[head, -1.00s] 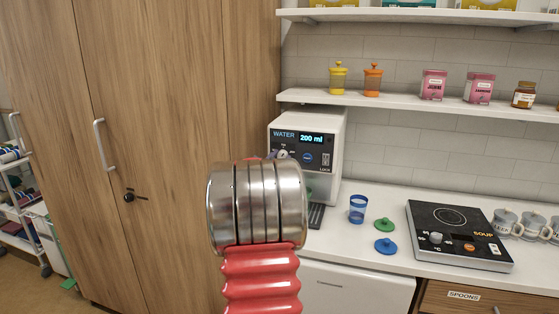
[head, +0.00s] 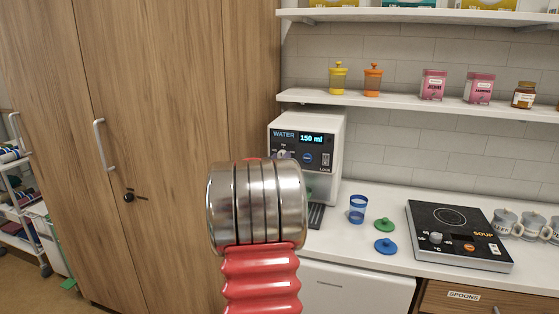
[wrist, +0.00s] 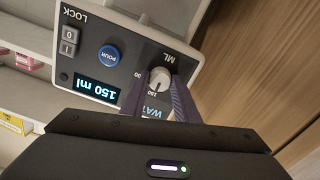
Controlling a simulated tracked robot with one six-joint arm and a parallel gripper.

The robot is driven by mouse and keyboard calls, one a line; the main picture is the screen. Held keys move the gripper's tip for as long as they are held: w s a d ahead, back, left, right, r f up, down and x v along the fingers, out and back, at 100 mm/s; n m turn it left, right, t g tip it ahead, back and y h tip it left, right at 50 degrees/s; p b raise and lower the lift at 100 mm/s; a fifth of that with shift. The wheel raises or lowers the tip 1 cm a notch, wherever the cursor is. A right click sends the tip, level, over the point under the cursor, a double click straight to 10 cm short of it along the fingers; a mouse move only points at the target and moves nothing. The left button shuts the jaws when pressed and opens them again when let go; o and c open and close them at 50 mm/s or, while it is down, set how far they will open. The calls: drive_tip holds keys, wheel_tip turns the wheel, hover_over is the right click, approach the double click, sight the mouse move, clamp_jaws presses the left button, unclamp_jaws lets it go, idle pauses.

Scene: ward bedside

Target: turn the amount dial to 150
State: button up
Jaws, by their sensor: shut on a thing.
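The white water dispenser (head: 331,133) stands on the counter beside the tall wooden cabinet. Its display (head: 311,139) reads 150 ml. In the wrist view the dispenser panel appears upside down, and the display (wrist: 97,88) there also reads 150 ml. The pale amount dial (wrist: 160,79) sits beside the ML label, between the two fingers of my gripper (wrist: 159,84), which is shut on it. The blue POUR button (wrist: 108,55) and the LOCK switch (wrist: 69,41) are next to the dial.
A blue cup (head: 357,209), a green lid (head: 384,225) and a blue lid (head: 385,245) lie on the counter near the dispenser. A black hot plate (head: 459,235) and several mugs are further right. The wooden cabinet (head: 165,120) stands close on the left.

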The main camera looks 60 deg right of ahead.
drive_tip(key=shift+s+d, duration=0.1)
drive_tip(key=o, duration=1.1)
drive_tip(key=shift+c, duration=0.2)
drive_tip(key=s+a, duration=0.2)
drive_tip(key=a, duration=1.1)
drive_tip(key=shift+a, duration=0.35)
drive_tip(key=shift+f, duration=0.1)
